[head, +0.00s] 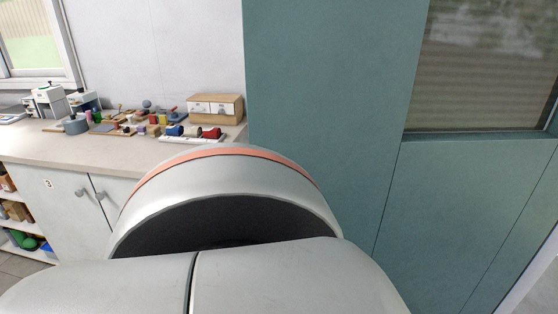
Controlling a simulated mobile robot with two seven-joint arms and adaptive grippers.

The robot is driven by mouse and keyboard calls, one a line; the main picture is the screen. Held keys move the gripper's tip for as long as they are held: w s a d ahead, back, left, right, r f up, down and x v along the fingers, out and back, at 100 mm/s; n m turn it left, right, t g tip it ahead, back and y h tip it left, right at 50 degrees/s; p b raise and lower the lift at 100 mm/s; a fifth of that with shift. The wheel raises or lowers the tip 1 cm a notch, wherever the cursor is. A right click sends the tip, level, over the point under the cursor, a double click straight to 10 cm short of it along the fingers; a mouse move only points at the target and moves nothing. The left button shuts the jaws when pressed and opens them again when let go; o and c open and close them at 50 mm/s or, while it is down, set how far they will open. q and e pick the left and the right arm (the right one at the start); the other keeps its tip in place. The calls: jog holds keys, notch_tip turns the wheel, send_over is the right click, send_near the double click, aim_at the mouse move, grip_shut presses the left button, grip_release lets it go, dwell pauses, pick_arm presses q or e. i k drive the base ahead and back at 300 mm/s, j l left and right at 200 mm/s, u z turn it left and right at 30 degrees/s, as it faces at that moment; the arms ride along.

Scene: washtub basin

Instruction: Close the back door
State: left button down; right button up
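A tall teal door-like structure (320,110) fills the middle and right of the head view. A dark seam runs down it, and right of the seam a window pane (480,65) sits above a lower panel (460,205). No handle or latch shows, and I cannot tell from this view whether the door is open or shut. A large grey-white rounded part of my own body with an orange stripe covers the bottom middle and hides what is behind it. Neither of my grippers is in view.
A counter (120,150) at left stands over white cabinets (70,200). It holds a wooden drawer box (215,106), a tray of coloured rolls (190,135), several small tools and a white machine (48,98). Shelves (15,215) with bins are at far left. A little floor shows at lower left.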

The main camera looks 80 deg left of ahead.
aim_at(420, 124)
jog(key=u, duration=1.5)
